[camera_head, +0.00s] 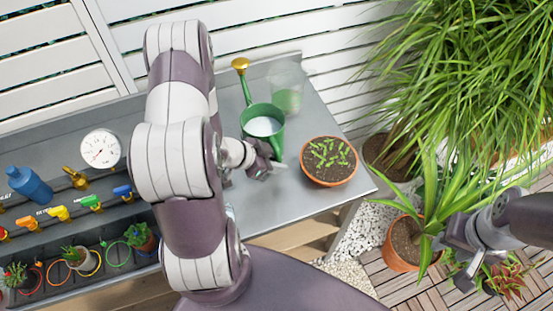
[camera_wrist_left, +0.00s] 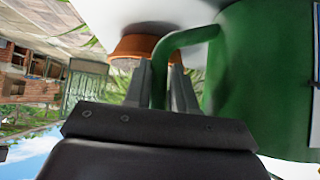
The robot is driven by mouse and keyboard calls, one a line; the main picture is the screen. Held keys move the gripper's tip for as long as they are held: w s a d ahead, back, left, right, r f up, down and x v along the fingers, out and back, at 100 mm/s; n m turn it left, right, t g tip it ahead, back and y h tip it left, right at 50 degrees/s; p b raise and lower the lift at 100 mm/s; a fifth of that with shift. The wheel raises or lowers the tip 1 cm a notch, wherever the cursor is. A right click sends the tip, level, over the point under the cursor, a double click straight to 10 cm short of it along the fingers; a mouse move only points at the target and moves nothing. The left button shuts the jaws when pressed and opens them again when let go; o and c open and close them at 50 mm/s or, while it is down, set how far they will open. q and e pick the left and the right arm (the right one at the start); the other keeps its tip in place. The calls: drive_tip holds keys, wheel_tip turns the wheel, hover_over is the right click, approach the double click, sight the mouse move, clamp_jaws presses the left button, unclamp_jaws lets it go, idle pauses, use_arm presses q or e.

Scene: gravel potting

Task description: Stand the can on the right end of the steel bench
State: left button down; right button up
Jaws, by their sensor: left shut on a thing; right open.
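The green watering can (camera_head: 263,124) with a brass rose (camera_head: 240,64) is upright at the right end of the steel bench (camera_head: 295,215). Pale liquid shows inside its open top. My left gripper (camera_head: 274,164) is at the can's near side, shut on its green handle. The left wrist view shows the handle (camera_wrist_left: 185,38) running between the fingers (camera_wrist_left: 165,85), with the can's body (camera_wrist_left: 265,80) close at the right. I cannot tell whether the can's base touches the bench. My right gripper (camera_head: 463,268) is open and empty, away at the lower right.
A terracotta bowl of seedlings (camera_head: 329,161) stands on the bench just right of the can. A clear container with green contents (camera_head: 288,90) stands behind it. A dial gauge (camera_head: 100,149) and a blue bottle (camera_head: 28,185) are at the left. Potted plants stand beyond the bench's right edge.

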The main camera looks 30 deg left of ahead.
use_arm(q)
drive_tip(key=shift+w, duration=0.1)
drive_tip(key=c, duration=0.9)
unclamp_jaws()
drive_tip(key=shift+f, duration=0.1)
drive_tip(key=shift+c, duration=0.2)
